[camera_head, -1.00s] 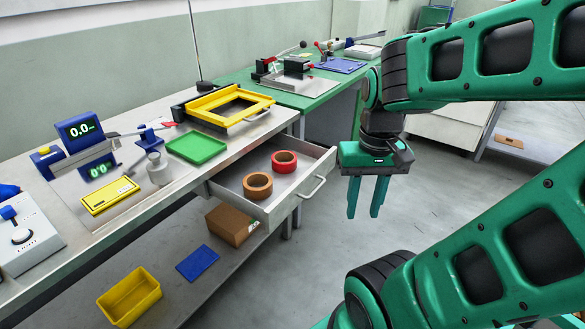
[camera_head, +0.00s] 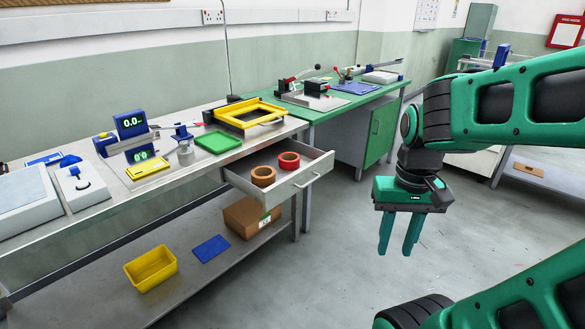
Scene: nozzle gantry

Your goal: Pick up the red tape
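The red tape (camera_head: 289,160) is a ring lying flat in the open drawer (camera_head: 296,182) under the workbench. A brown tape roll (camera_head: 263,175) lies beside it, nearer and to the left. My gripper (camera_head: 399,248) hangs fingers-down over the floor, to the right of the drawer and apart from it. Its two fingers are spread with an empty gap between them. Nothing in the drawer is hidden by the gripper.
The bench top (camera_head: 92,199) holds a yellow frame (camera_head: 230,115), a green tray (camera_head: 218,141) and a scale display (camera_head: 130,124). A cardboard box (camera_head: 245,216) and a yellow bin (camera_head: 150,268) are on the lower shelf. The floor between drawer and gripper is clear.

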